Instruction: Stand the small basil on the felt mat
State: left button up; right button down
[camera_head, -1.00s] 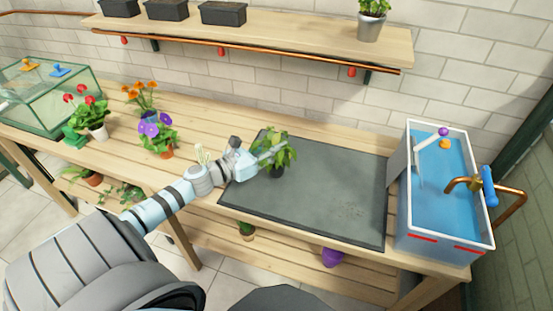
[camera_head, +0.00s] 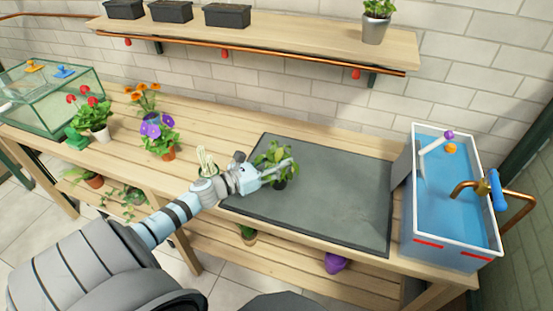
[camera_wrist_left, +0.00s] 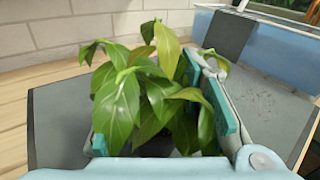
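The small basil (camera_head: 276,156), a leafy green plant in a small dark pot, is upright over the left part of the dark grey felt mat (camera_head: 330,205). My left gripper (camera_head: 279,172) reaches in from the left with its fingers around the plant, shut on it. In the left wrist view, the basil's leaves (camera_wrist_left: 150,90) fill the space between the teal finger pads (camera_wrist_left: 160,125) and hide most of the pot. I cannot tell whether the pot's base touches the mat. My right gripper is not in view.
A blue water basin (camera_head: 455,200) with a copper tap stands right of the mat. Flowering pots (camera_head: 158,138) and a glass case (camera_head: 50,95) are on the left. A cup of white sticks (camera_head: 207,162) stands close behind my left wrist. The mat's middle and right are clear.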

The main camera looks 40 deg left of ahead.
pick_arm(q)
jog(key=shift+r, duration=0.25)
jog(key=v, duration=0.3)
jog(key=shift+f, duration=0.2)
jog(key=p+v, duration=0.4)
jog(key=v, duration=0.5)
jog(key=shift+p, duration=0.3)
